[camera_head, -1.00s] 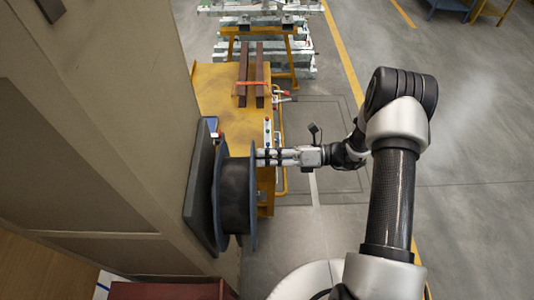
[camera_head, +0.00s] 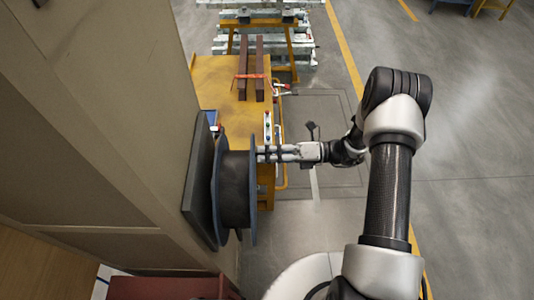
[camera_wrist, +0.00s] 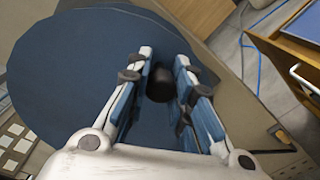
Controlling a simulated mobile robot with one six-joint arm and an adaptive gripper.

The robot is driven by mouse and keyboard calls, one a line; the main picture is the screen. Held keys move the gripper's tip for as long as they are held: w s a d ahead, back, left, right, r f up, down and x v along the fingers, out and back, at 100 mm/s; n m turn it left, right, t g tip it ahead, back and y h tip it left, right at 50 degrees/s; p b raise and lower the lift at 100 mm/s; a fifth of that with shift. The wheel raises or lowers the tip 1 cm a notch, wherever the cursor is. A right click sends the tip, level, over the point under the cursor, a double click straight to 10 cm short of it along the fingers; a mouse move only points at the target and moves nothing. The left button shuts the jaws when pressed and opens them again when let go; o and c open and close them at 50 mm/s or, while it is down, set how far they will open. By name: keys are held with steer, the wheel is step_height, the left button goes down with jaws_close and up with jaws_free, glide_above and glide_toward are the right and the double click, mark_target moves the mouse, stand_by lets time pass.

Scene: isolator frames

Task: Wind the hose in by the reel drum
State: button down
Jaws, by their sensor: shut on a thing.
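The reel drum (camera_head: 235,190) is dark, with a broad round flange on each side, and is mounted on the side of a tall beige cabinet. In the wrist view its outer flange (camera_wrist: 60,75) is a large blue-grey disc. A short dark round knob (camera_wrist: 160,88) stands out from the flange. My gripper (camera_wrist: 163,65) is shut on this knob, with one finger on each side of it. In the head view my gripper (camera_head: 262,154) reaches the upper part of the flange from the right. I cannot make out the hose clearly.
The beige cabinet (camera_head: 110,120) fills the left side. A yellow table (camera_head: 218,98) with two brown beams (camera_head: 249,70) stands just beyond the drum. A dark red box (camera_head: 165,288) is at the bottom. Open grey floor (camera_head: 470,150) lies to the right.

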steer(key=c, duration=1.7)
jaws_free()
steer(key=shift+s+f, duration=0.15)
steer(key=shift+f, duration=0.15)
steer(key=o, duration=0.3)
steer(key=shift+r, duration=0.15)
steer(key=shift+o, duration=0.2)
steer(key=d, duration=1.2)
steer(key=shift+s+r, duration=0.15)
steer(key=shift+r, duration=0.15)
